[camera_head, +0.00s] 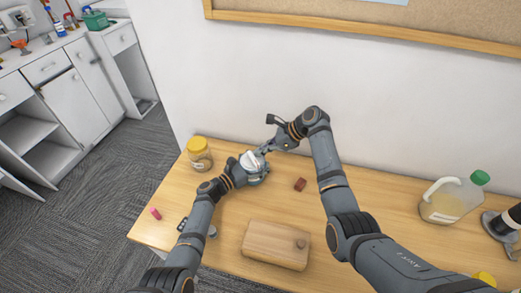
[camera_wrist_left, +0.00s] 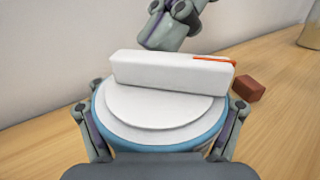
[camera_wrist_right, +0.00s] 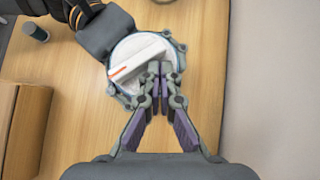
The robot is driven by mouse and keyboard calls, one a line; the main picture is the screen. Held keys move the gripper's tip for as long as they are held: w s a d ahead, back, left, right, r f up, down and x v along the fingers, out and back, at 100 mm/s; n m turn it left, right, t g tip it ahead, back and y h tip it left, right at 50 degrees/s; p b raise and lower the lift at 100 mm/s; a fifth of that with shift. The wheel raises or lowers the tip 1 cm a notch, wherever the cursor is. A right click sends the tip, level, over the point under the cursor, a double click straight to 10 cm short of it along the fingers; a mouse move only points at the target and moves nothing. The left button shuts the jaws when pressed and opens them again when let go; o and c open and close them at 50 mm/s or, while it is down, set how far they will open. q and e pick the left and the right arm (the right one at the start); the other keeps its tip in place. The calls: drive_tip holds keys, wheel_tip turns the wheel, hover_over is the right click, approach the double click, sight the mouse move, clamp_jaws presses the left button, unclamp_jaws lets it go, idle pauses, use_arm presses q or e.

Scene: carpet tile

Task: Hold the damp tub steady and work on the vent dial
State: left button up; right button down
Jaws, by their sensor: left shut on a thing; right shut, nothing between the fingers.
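The damp tub (camera_head: 256,178) is a round container with a blue rim and a white top, standing on the wooden table. In the left wrist view the tub (camera_wrist_left: 160,144) sits between the fingers of my left gripper (camera_wrist_left: 165,130), which is shut on it. The vent dial (camera_wrist_left: 170,72) is a white raised bar across the top with an orange mark at one end. It also shows in the right wrist view (camera_wrist_right: 136,60). My right gripper (camera_wrist_right: 158,72) is shut and empty, its fingertips at the bar's side; I cannot tell whether they touch it.
A yellow-lidded jar (camera_head: 199,155) stands left of the tub. A small red-brown block (camera_head: 300,184) lies to its right. A green-capped jug (camera_head: 453,200) stands at the right. A pink piece (camera_head: 155,213) lies near the left edge.

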sight(253, 157)
drive_tip(key=w+d+r, duration=0.4)
drive_tip(key=d+r, duration=0.3)
drive_tip(key=d, duration=0.2)
drive_tip(key=shift+w+d, duration=0.25)
drive_tip(key=shift+d, duration=0.1)
drive_tip(key=c, duration=1.9)
unclamp_jaws()
drive_tip(key=shift+a+r, duration=0.15)
drive_tip(key=o, duration=1.2)
drive_tip(key=s+a+r+n+g+h, duration=0.3)
drive_tip(key=s+a+r+n+h, duration=0.1)
drive_tip(key=a+n, duration=0.3)
drive_tip(key=shift+a+h, duration=0.3)
drive_tip(key=shift+a, duration=0.3)
drive_tip(key=shift+o, duration=1.1)
drive_tip(key=shift+s+r, duration=0.1)
drive_tip(key=shift+s, duration=0.1)
drive_tip(key=shift+o, duration=1.4)
drive_tip(key=x, duration=1.2)
drive_tip(key=shift+s+d, duration=0.2)
